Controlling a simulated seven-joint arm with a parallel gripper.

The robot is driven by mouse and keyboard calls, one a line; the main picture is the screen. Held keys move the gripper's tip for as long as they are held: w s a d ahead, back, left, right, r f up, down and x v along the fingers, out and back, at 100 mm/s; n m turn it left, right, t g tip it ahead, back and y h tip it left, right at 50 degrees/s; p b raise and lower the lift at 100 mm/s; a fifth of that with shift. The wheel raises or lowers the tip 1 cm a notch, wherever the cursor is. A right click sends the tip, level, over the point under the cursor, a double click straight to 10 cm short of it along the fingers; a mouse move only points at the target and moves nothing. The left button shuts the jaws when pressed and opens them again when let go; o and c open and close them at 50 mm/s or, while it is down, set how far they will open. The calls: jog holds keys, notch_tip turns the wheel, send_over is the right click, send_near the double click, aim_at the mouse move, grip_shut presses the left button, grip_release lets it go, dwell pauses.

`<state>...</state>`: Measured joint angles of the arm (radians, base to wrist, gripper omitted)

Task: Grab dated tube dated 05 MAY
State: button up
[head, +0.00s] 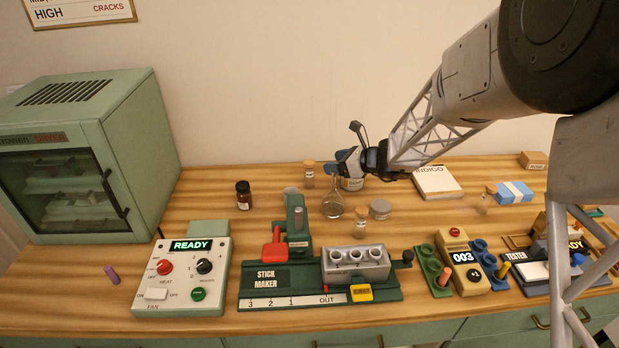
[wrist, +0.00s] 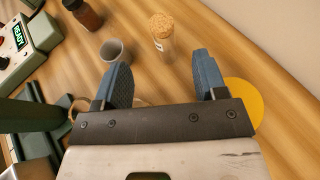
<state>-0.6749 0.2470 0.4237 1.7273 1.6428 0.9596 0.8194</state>
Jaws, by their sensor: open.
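A clear corked tube (head: 309,177) stands on the table at the back, left of my gripper. In the wrist view this tube (wrist: 164,46) stands upright ahead of the fingertips, between their lines, with a small pale label. Two other corked tubes show in the head view: one (head: 361,224) near the middle, one (head: 486,198) at the right, looking blurred. No date is readable on any tube. My gripper (head: 346,162) is over the back middle of the table. Its blue fingers (wrist: 159,68) are apart, with nothing between them.
A grey cup (wrist: 114,50) and a brown bottle (wrist: 87,14) stand left of the tube in the wrist view. A yellow disc (wrist: 243,100) lies by the right finger. A round flask (head: 333,207) and the stick maker (head: 267,277) stand nearer the front.

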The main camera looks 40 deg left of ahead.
aim_at(313, 164)
jog(key=x, duration=0.6)
jog(key=shift+a+f, duration=0.2)
jog(key=shift+a, duration=0.05)
jog(key=shift+x, duration=2.6)
jog(key=shift+w, duration=0.1)
jog(key=shift+c, duration=0.3)
jog(key=c, duration=0.9)
